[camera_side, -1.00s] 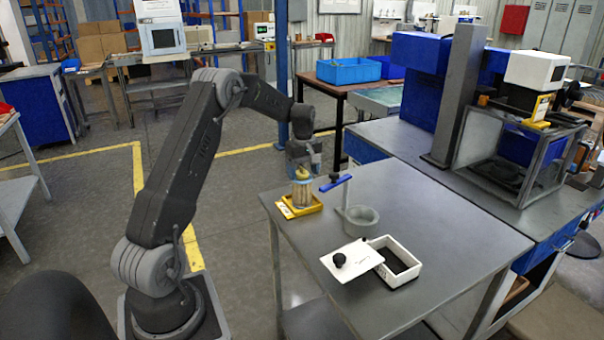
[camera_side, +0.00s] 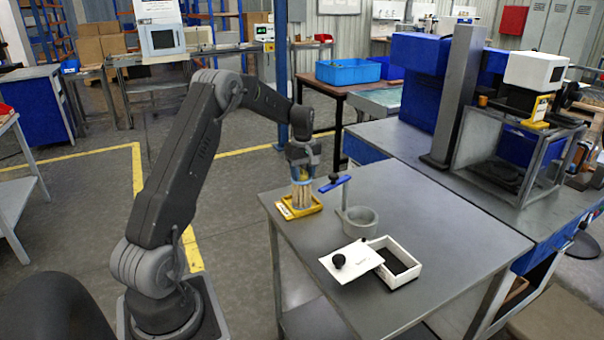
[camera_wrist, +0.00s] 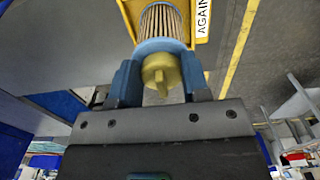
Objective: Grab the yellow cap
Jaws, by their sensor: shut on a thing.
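The yellow cap (camera_wrist: 159,72) sits on the top end of a pleated filter cartridge (camera_wrist: 161,22) with a blue end ring. My gripper (camera_wrist: 160,82) is shut on the cap, one finger on each side of it. In the side view my gripper (camera_side: 303,172) points down over the cartridge (camera_side: 302,193), which stands upright in a yellow tray (camera_side: 287,211). The cap is mostly hidden by the fingers there. Whether the cap is loose from the cartridge cannot be told.
Right of the tray, a grey round holder (camera_side: 360,222) stands beside a post with a blue arm (camera_side: 336,184). Nearer the front are a white box (camera_side: 404,276) and a white lid with a black knob (camera_side: 350,258). The table's right part (camera_side: 465,235) is clear.

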